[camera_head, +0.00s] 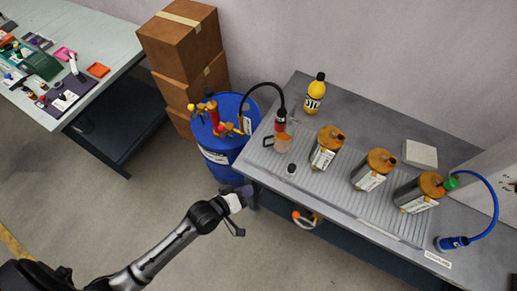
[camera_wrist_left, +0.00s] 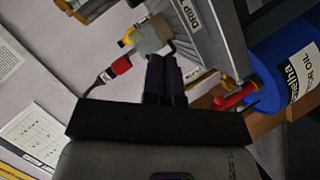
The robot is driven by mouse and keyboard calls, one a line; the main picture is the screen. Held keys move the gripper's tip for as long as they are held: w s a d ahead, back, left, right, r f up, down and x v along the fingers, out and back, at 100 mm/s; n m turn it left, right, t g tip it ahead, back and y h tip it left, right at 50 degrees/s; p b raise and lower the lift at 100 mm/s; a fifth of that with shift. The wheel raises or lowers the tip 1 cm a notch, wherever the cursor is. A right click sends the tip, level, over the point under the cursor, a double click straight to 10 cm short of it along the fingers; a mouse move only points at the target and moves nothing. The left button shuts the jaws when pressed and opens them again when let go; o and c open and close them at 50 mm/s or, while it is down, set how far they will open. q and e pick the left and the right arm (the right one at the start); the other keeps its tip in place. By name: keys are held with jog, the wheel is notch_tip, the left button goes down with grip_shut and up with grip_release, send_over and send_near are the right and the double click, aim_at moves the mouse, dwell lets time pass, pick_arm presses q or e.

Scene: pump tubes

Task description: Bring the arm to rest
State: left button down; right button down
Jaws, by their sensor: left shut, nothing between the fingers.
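My left arm comes in from the lower left of the head view. Its gripper (camera_head: 245,190) is by the front left corner of the grey table, just below the blue drum (camera_head: 216,158). In the left wrist view its two dark fingers (camera_wrist_left: 164,66) are shut together with nothing between them. A red-handled black tube (camera_head: 280,121) arches from the drum side to the table's left end; its red part also shows in the left wrist view (camera_wrist_left: 121,65). A blue tube (camera_head: 492,195) with a green cap curves at the far right. My right gripper is not in view.
Stacked cardboard boxes (camera_head: 182,42) stand behind the drum. A cluttered table (camera_head: 110,55) is at upper left. The floor between is open.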

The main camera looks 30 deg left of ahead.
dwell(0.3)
pick_arm(q)
notch_tip(320, 180, down, 4)
jog(key=s+r+m+g+y, duration=0.1)
jog(key=s+m+g, duration=0.1)
jog(key=m+g, duration=0.15)
jog(key=s+a+r+m+g+y, duration=0.2)
jog(key=s+r+g, duration=0.1)
jog(key=s, duration=0.5)
jog(key=s+a+r+m+g+y, duration=0.2)
jog(key=s+a+r+m+g, duration=0.15)
jog(key=s, duration=0.45)
notch_tip(320, 180, up, 28)
jog(key=n+t+p, duration=0.1)
jog(key=p, duration=2.6)
jog(key=shift+w+d+p, duration=0.3)
jog(key=shift+p, duration=0.05)
